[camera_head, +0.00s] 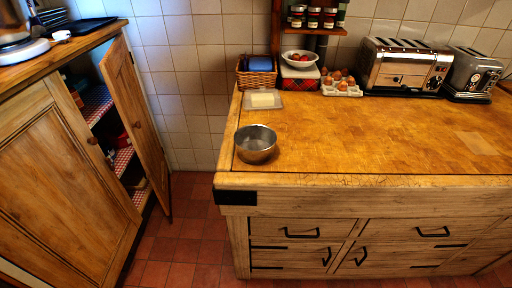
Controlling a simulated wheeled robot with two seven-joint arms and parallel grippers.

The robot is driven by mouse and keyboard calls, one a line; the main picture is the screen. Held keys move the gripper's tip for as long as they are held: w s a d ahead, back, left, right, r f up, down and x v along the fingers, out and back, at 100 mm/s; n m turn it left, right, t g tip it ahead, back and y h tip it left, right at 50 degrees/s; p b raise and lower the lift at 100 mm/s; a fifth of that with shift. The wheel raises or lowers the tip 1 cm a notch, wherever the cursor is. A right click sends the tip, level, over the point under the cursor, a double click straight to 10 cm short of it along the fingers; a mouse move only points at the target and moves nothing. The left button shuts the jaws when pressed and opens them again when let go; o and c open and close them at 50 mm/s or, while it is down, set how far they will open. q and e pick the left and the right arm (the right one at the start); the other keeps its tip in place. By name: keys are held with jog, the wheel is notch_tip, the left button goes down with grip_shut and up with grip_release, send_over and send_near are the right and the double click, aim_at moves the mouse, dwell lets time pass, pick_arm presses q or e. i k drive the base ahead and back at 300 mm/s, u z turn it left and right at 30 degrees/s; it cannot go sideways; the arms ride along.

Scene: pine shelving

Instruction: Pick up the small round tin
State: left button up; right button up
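A round, open metal vessel (255,150) stands upright on the near left corner of the wooden worktop (370,130). It is silver-grey, looks like a small bowl or tin, and appears empty. It is the only thing standing alone there that resembles a round tin. Neither of my grippers shows in the head view.
A butter dish (264,99), wicker basket (257,75), egg tray (341,86) and toasters (405,65) line the worktop's back. A cupboard door (133,125) stands open at the left. Tiled floor (185,235) is free between the units.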

aim_at(255, 143)
jog(key=u, duration=3.1)
jog(key=k, duration=2.35)
jog(key=z, duration=1.85)
jog(key=i, duration=0.5)
jog(key=u, duration=0.05)
